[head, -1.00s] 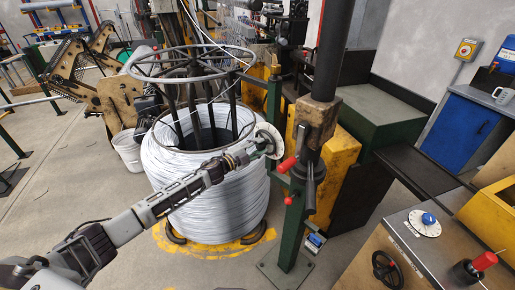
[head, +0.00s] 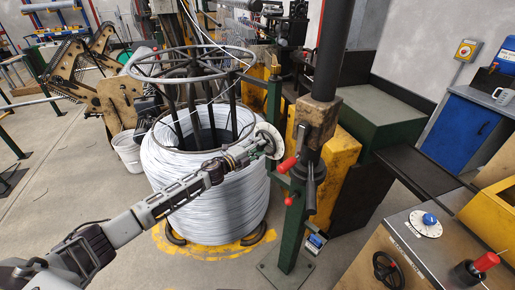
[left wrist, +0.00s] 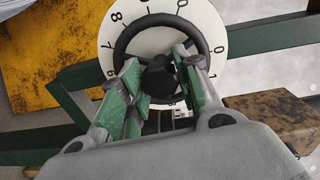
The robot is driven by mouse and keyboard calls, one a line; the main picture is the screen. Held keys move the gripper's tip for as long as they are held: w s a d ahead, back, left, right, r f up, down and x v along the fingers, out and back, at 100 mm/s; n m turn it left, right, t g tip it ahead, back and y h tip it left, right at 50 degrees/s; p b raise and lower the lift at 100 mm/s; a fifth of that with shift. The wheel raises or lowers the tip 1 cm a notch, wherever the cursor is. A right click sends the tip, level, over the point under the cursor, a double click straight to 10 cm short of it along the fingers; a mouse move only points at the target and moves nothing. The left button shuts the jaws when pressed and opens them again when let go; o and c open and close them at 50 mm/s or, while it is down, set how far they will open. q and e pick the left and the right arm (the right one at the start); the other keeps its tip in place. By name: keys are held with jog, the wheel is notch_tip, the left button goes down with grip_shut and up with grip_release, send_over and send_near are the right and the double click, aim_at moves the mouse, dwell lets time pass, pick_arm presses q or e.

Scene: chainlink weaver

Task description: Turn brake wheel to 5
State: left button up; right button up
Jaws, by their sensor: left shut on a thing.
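The brake wheel (left wrist: 120,42) is a black ring handwheel with a dark hub, in front of a white numbered dial (left wrist: 112,28). Digits such as 8 show at the dial's upper left, and 0 and 1 at the upper right and right; its lower part is hidden by my gripper. My left gripper (left wrist: 160,82) is shut on the brake wheel, its green-padded fingers either side of the dark hub. In the head view the white dial (head: 269,136) faces away beside the wire coil, with my left gripper (head: 262,147) against it. My right gripper is not in view.
A large coil of pale wire (head: 205,205) stands under a dark ring frame (head: 185,52), left of the dial. A green post (head: 292,235) with red-knobbed levers (head: 287,164) stands close on the right. A bench (head: 425,262) with another dial (head: 426,222) is at right.

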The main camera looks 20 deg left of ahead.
pick_arm(q)
jog(key=o, duration=1)
jog(key=shift+o, duration=0.2)
jog(key=v, duration=1.2)
dwell(0.4)
jog(key=shift+a, duration=0.1)
dwell(0.4)
